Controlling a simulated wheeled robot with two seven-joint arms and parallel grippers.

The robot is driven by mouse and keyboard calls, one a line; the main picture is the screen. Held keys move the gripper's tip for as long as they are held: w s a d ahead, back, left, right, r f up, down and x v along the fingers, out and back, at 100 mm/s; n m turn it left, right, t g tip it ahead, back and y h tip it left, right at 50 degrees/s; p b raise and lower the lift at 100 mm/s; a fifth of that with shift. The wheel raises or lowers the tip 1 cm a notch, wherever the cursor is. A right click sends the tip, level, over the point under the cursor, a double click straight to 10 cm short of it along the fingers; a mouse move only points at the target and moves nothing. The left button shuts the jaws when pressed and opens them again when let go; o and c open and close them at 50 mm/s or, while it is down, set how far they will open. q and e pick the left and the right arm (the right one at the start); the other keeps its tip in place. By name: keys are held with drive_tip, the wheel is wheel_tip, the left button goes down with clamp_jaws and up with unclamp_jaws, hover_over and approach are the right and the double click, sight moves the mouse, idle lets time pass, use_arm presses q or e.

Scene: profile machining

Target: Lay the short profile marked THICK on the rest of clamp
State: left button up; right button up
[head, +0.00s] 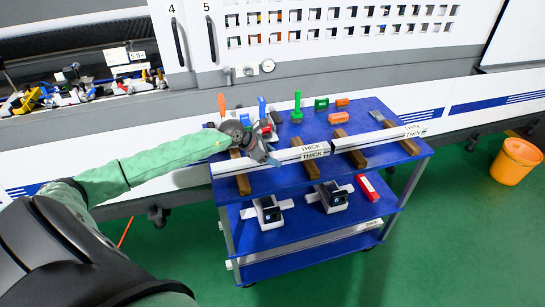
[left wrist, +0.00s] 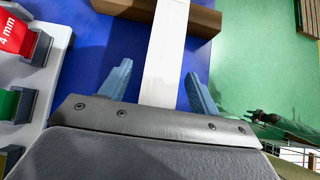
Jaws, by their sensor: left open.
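Two black and white devices (head: 270,213) (head: 333,197), possibly clamps, stand on the middle shelf. My right gripper is out of view.
Green, orange and blue pieces, including a green upright one (head: 297,108), stand at the cart's back. A red piece (head: 367,188) lies on the middle shelf. In the left wrist view a red 4 mm block (left wrist: 16,34) sits left of the fingers. An orange bucket (head: 515,160) stands right.

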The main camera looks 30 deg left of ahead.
use_arm(q)
drive_tip(key=shift+w+d+f, duration=0.1)
clamp_jaws()
idle(0.4)
